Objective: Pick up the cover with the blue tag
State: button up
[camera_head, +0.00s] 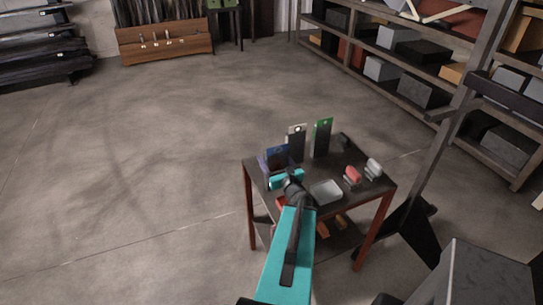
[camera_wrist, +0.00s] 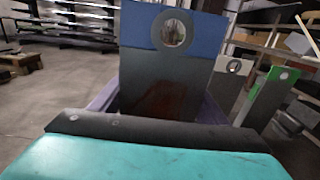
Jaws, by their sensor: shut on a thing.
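The cover with the blue tag (camera_head: 277,154) stands upright at the left back of the small dark table. In the wrist view this cover (camera_wrist: 160,85) is a dark plate with a blue band and a round hole at its top. My turquoise gripper (camera_head: 287,179) is at its lower front, and in the wrist view my gripper (camera_wrist: 155,130) crosses the cover's lower part. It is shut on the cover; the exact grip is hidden. A purple holder (camera_wrist: 105,98) shows around the cover's sides. I cannot tell whether the cover is clear of it.
A white-tagged cover (camera_head: 296,143) and a green-tagged cover (camera_head: 322,138) stand just right of it. A grey block (camera_head: 326,191), a red item (camera_head: 352,175) and a white item (camera_head: 374,168) occupy the table's right side. Shelves (camera_head: 400,70) stand at right; the floor at left is clear.

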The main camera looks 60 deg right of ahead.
dwell(0.8)
jog(key=w+a+n+t+y+b, duration=0.3)
jog(key=w+a+n+y+b, duration=0.75)
jog(key=w+a, duration=1.4)
jog(key=w+a+f+n+g+y+b, duration=0.1)
jog(key=a+n+g+y, duration=0.2)
jog(key=a, duration=1.4)
jog(key=w+a+f+n+g+y+b, duration=0.1)
jog(key=a+n+g+y, duration=0.3)
jog(key=a+y, duration=0.8)
jog(key=a+f, duration=0.1)
jog(key=a, duration=0.5)
jog(key=shift+w+a, duration=0.25)
jog(key=shift+n, duration=0.25)
